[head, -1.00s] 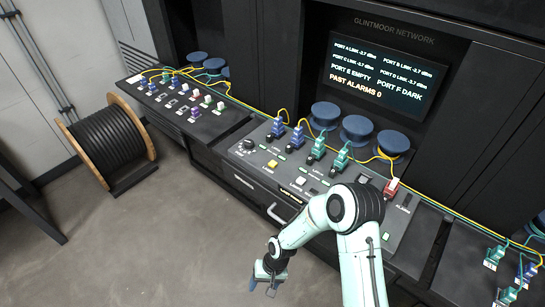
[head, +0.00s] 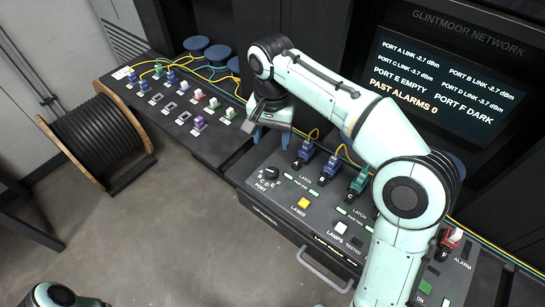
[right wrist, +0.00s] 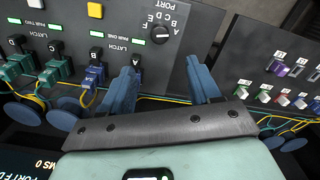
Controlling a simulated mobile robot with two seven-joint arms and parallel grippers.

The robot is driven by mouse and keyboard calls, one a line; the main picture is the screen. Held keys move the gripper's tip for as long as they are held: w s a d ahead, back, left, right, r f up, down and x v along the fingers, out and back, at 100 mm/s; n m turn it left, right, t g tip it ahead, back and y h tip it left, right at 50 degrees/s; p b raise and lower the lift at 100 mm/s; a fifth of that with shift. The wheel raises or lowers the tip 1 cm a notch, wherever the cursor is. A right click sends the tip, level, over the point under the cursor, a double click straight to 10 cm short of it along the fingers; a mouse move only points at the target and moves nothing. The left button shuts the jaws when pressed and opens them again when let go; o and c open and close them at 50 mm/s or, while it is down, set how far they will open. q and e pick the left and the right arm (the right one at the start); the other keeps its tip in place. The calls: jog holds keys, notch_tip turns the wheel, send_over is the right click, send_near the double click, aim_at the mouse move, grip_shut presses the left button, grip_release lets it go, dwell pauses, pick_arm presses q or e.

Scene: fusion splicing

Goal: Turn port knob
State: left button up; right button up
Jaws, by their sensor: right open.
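The port knob (head: 271,173) is a small black dial with a light pointer mark, ringed by letters, at the left end of the sloped console. It also shows in the right wrist view (right wrist: 161,32), upside down, beyond the fingertips. My right gripper (head: 271,138) is open with blue fingers pointing down, above and behind the knob and apart from it. In the right wrist view the fingers (right wrist: 162,78) are spread wide with nothing between them. Part of my left arm shows at the lower left; its gripper is out of view.
Blue connectors (head: 305,150) and a green connector (head: 358,181) with yellow fibres stand just right of the knob. A yellow laser button (head: 304,203) sits in front. A panel of small coloured plugs (head: 198,124) lies left. A cable reel (head: 95,140) stands on the floor.

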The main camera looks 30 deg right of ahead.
aim_at(271, 171)
notch_tip(271, 171, down, 13)
jog(key=shift+s+a+f+b, duration=0.1)
jog(key=shift+b, duration=1.1)
pick_arm(q)
jog(key=f, duration=0.1)
jog(key=s+f, duration=0.1)
jog(key=f, duration=0.1)
jog(key=shift+s+a, duration=0.1)
jog(key=shift+s, duration=0.2)
pick_arm(e)
jog(key=c, duration=1)
